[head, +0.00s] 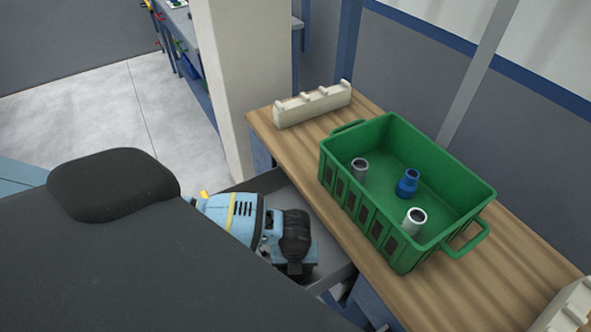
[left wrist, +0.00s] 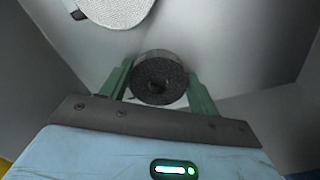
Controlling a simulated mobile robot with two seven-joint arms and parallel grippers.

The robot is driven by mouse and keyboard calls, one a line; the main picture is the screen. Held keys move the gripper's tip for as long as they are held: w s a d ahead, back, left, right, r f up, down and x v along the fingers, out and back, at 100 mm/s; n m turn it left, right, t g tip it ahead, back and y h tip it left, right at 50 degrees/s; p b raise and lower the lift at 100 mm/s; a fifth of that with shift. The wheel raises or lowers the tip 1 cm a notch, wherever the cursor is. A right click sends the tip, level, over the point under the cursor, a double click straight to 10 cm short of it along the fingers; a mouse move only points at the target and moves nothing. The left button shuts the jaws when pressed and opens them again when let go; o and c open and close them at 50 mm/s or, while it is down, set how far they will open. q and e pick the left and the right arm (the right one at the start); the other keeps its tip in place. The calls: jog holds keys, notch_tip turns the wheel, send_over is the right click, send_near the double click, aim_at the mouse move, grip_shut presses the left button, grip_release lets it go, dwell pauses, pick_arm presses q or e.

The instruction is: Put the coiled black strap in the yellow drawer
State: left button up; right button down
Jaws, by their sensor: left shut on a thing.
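The coiled black strap (left wrist: 160,82) is a dark round roll with a small hole in its middle, in the left wrist view. My left gripper (left wrist: 161,85) is shut on it, with a green finger on either side. An open drawer (head: 268,186) with a grey inside shows under the worktop in the head view, where my left arm reaches over it. Its grey inside also shows around the strap in the left wrist view (left wrist: 225,60). Whether the strap touches the drawer floor I cannot tell. The drawer's front is hidden behind my body and arm. My right gripper is out of view.
A pale round object (left wrist: 115,8) lies beyond the strap in the left wrist view. A green crate (head: 335,162) with several pipe pieces stands on the wooden worktop (head: 385,290). A cream rack (head: 312,105) stands at its far end, and another (head: 570,308) at the near right.

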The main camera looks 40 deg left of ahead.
pick_arm(q)
jog(key=shift+f, duration=0.1)
jog(key=o, duration=1)
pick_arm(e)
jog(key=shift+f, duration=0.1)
pick_arm(q)
jog(key=shift+w+r, duration=0.1)
jog(key=shift+r, duration=0.4)
notch_tip(320, 180, up, 11)
jog(key=p, duration=0.1)
jog(key=shift+r+p, duration=0.2)
jog(key=shift+p, duration=0.15)
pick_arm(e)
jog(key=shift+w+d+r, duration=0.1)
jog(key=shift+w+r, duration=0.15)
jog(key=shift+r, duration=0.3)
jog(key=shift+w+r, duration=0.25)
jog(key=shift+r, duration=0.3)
